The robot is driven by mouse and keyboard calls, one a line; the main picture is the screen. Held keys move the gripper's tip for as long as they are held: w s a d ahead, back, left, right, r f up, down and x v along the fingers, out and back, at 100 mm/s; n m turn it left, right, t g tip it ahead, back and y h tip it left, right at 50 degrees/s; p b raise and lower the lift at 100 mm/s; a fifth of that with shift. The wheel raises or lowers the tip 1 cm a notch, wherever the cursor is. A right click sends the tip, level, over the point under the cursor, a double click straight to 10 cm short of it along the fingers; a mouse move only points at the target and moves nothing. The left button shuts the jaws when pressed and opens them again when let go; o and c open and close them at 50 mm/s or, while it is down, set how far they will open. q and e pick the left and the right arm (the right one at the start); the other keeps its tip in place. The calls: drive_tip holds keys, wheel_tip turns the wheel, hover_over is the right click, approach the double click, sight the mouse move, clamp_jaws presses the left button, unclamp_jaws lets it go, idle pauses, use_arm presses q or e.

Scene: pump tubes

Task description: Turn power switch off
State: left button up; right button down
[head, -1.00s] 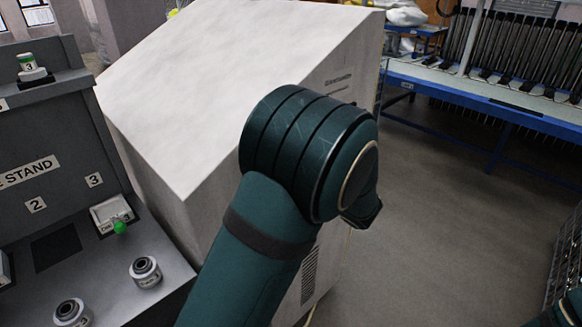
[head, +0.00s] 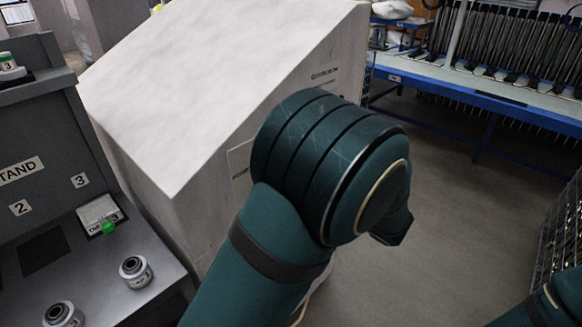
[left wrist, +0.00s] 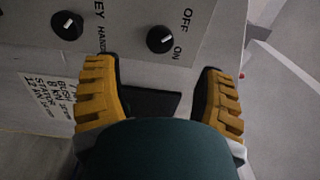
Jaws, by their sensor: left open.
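In the left wrist view a round black switch knob (left wrist: 160,39) sits on a grey panel (left wrist: 125,18), with OFF and ON printed beside it. It has a small white mark; I cannot tell surely which word it points to. My left gripper (left wrist: 158,68) is open, with yellow-backed fingers to either side below the knob. Nothing is between the fingers, and they appear apart from the knob. In the head view my green arm hides the left gripper, and the switch is not visible there. My right gripper is not in view.
A second black knob (left wrist: 67,25) is left of the switch. In the head view a large pale cabinet (head: 220,90) stands behind my arm. A grey stand (head: 150,270) with several small parts is at left, a blue rack table (head: 480,92) at back right. Floor between is clear.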

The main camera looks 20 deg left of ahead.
use_arm(q)
drive_tip(key=shift+v, duration=1.65)
